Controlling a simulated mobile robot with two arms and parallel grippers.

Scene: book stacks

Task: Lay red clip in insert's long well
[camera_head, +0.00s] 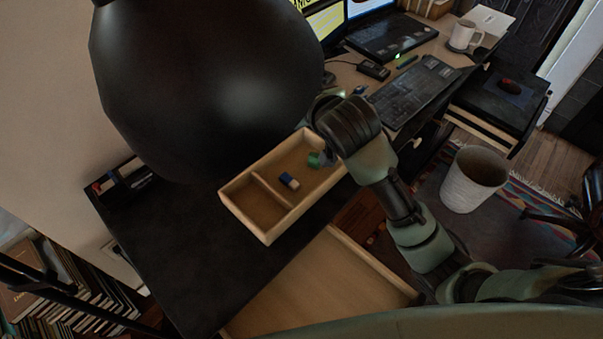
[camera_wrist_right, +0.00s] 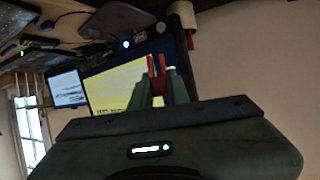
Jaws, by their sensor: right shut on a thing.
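My right gripper (camera_wrist_right: 160,82) shows in the right wrist view, its green fingers shut on the red clip (camera_wrist_right: 157,66), which stands up between them. In the head view my right arm reaches in from the right beside the insert; its gripper and the red clip are hidden there. The wooden insert (camera_head: 267,237) lies on the dark desk, with a divider (camera_head: 270,192) between a smaller left well and a larger right well. The larger well holds a blue-and-white block (camera_head: 289,181) and a small green thing (camera_head: 315,160). My left gripper is not in view.
A large black rounded shape (camera_head: 205,85) covers the upper left of the head view. An open drawer (camera_head: 320,285) lies below the insert. A keyboard (camera_head: 415,92), a white mug (camera_head: 463,35) and monitors stand beyond. A white bin (camera_head: 473,180) is at right.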

